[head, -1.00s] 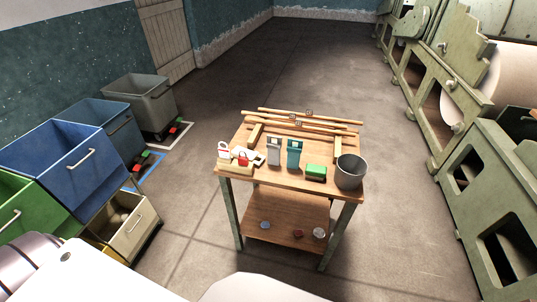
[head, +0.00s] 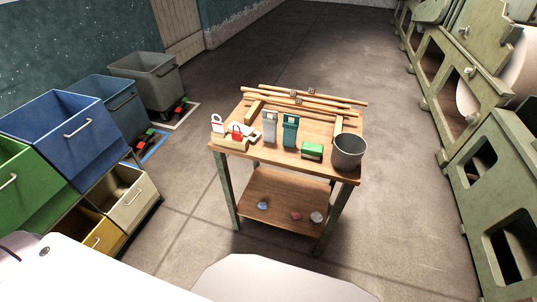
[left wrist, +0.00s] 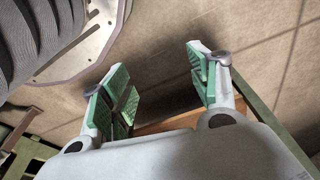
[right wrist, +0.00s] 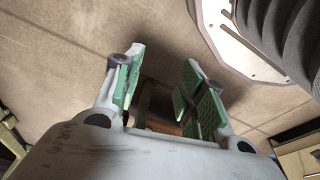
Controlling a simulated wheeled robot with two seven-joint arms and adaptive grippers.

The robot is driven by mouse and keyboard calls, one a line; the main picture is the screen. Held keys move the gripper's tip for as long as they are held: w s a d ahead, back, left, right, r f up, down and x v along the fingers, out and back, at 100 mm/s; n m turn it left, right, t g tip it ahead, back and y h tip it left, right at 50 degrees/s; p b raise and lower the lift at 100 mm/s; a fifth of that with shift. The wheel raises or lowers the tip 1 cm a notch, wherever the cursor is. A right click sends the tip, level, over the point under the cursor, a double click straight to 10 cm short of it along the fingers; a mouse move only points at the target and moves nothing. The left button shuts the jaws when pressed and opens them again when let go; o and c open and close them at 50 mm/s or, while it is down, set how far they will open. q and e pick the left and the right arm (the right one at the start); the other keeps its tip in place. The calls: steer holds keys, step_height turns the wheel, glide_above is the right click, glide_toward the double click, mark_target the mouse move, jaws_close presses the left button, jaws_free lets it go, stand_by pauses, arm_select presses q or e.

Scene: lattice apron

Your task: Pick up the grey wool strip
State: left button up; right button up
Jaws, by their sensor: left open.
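No long grey strip is plain to see. Small rounded pieces lie on the lower shelf (head: 270,187) of the wooden table in the head view: a bluish-grey one (head: 263,205) at the left, a reddish one (head: 296,216), and a pale grey one (head: 316,217) at the right. I cannot tell which is the grey wool strip. My left gripper (left wrist: 165,85) is open and empty in the left wrist view, over floor and a table edge. My right gripper (right wrist: 163,85) is open and empty in the right wrist view. Neither gripper shows in the head view.
The tabletop (head: 225,149) holds wooden rods (head: 310,99), a grey holder (head: 269,127), a teal holder (head: 290,130), a green block (head: 312,150) and a metal bucket (head: 348,151). Bins (head: 60,130) stand at left, green machinery (head: 500,190) at right. Floor around the table is clear.

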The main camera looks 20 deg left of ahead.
steer(key=w+r+t+b, duration=0.1)
steer(key=w+r+b, duration=0.6)
steer(key=r, duration=0.7)
arm_select(q)
steer(key=w+r+m+t+b, duration=0.1)
steer(key=w+r+m+t, duration=0.4)
steer(key=w+r+m, duration=0.6)
steer(key=w+r+m+t+b, duration=0.1)
steer(key=w+r+m+t, duration=0.4)
steer(key=w+r+m, duration=0.6)
steer(key=w+r+m+t, duration=0.6)
steer(key=w+r+m, duration=0.5)
steer(key=r, duration=1.2)
steer(key=shift+w+d+m+b, duration=0.2)
steer(key=shift+d+m+b, duration=0.15)
steer(key=shift+m, duration=0.25)
arm_select(e)
steer(key=s+d+f, duration=0.1)
steer(key=s+f, duration=0.2)
steer(key=f, duration=0.7)
steer(key=s+d+f, duration=0.1)
steer(key=s+f, duration=0.3)
steer(key=f, duration=0.7)
steer(key=s+d+f, duration=0.1)
steer(key=s+f, duration=0.2)
steer(key=f, duration=0.7)
steer(key=shift+s+d+f, duration=0.15)
steer(key=shift+s+f, duration=0.05)
steer(key=shift+s, duration=0.05)
